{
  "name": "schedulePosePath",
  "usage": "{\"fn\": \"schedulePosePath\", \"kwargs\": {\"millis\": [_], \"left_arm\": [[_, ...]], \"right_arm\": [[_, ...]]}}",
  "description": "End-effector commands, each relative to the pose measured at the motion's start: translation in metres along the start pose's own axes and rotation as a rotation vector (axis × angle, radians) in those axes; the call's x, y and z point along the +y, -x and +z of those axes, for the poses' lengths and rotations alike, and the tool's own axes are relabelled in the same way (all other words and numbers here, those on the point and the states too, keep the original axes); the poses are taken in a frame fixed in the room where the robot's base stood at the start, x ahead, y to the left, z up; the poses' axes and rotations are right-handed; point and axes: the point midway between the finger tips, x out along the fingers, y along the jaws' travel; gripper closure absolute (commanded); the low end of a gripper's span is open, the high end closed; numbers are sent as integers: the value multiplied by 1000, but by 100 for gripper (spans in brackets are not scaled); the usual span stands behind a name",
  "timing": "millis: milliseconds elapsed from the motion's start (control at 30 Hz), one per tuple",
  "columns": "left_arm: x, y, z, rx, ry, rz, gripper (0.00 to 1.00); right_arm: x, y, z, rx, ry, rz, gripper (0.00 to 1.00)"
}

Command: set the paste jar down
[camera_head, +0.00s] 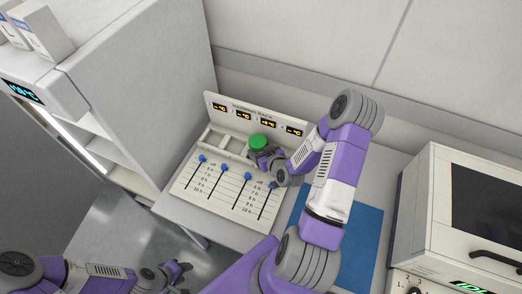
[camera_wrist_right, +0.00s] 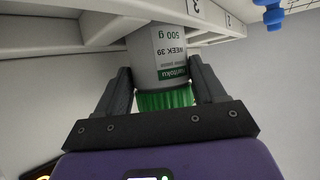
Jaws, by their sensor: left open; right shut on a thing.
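In the head view the jar's green lid (camera_head: 258,141) is over the row of bays of the warming rack (camera_head: 192,184), right of the empty-looking bays. The jar's lower end is among the rack's pale edges; whether it touches the bay floor is hidden. My left gripper (camera_head: 170,275) is open and empty, low at left, away from the rack.
The rack has several displays at its back and blue slider knobs (camera_head: 225,167) in front. A blue mat (camera_head: 362,240) lies right of it, partly behind my right arm. A white machine (camera_head: 455,215) stands at right and a tall grey cabinet (camera_head: 150,80) at left.

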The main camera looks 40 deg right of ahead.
Motion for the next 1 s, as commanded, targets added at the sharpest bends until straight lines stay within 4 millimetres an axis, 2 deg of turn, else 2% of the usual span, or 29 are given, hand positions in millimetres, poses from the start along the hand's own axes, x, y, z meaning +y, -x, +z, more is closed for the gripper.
{"fn": "schedulePosePath", "kwargs": {"millis": [33,167,200,567,767,867,1000], "left_arm": [[0,-1,0,0,0,0,57],[0,0,0,0,0,0,57],[0,0,0,0,0,0,57],[1,4,0,0,0,0,57],[2,6,0,0,0,0,57],[5,13,1,0,0,0,57],[12,33,1,0,0,0,57]], "right_arm": [[0,0,1,0,0,0,26],[0,0,0,0,0,0,6],[0,0,0,0,0,0,5],[0,2,-3,-1,0,0,5],[0,37,-2,-4,-1,2,5],[0,63,-4,-5,-1,2,5],[0,74,-6,-4,-3,0,5]]}}
